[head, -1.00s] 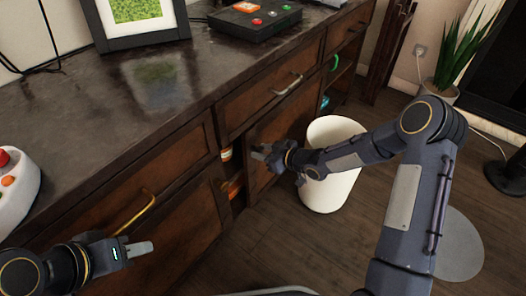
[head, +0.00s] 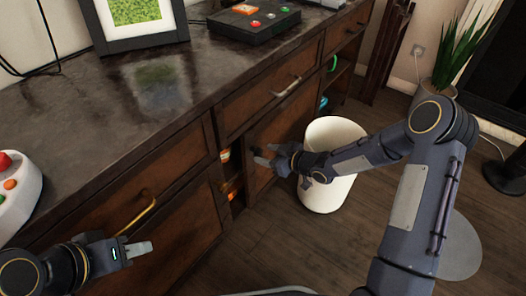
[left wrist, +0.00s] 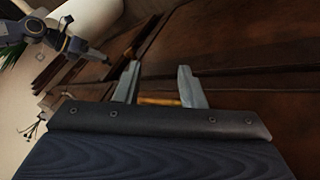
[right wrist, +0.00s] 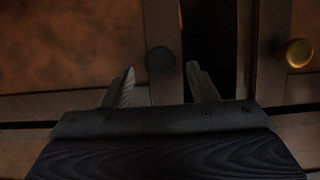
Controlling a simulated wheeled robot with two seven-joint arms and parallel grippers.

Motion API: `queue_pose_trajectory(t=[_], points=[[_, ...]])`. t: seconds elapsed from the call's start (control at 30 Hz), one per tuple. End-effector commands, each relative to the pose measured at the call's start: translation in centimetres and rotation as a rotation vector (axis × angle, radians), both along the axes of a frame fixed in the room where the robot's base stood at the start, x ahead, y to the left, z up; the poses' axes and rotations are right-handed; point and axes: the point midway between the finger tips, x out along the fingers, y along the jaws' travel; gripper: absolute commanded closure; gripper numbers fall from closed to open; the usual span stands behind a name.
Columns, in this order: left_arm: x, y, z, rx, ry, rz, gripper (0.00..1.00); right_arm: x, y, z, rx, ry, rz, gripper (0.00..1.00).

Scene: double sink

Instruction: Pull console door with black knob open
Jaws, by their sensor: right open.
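The console door (head: 285,128) with the black knob is brown wood, on the console's right part. The black knob (right wrist: 160,61) shows in the right wrist view on the door's edge strip, beside a dark gap. My right gripper (head: 265,155) is in front of that door, fingers apart and empty. In the right wrist view, the knob lies just beyond and between the right gripper's fingertips (right wrist: 162,86), not visibly touching. In the head view the knob is hidden or too small to make out. My left gripper (left wrist: 160,85) is open near a gold handle (head: 143,212).
A brass knob (right wrist: 294,53) is on the panel across the gap. A white bin (head: 333,190) stands on the floor beside my right arm. Drawer handles (head: 286,87) project from the console front. A black controller box (head: 254,22) and picture frame (head: 140,22) stand on top.

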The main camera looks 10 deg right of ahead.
Motion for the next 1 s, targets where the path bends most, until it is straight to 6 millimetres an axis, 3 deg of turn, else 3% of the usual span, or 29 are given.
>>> queue_pose_trajectory(t=[0.2,0.37,1.0], points=[[0.0,0.0,1.6,0.000,0.000,0.000,0.64,-2.5,-2.6,1.7,-0.002,0.001,-0.003,0.47],[0.0,0.0,2.0,0.000,0.000,0.000,0.64,-3.4,-3.4,2.1,0.000,0.001,-0.001,0.47],[0.0,0.0,1.9,0.000,0.000,0.000,0.64,-3.4,-4.1,2.6,-0.024,0.008,-0.020,0.47]])
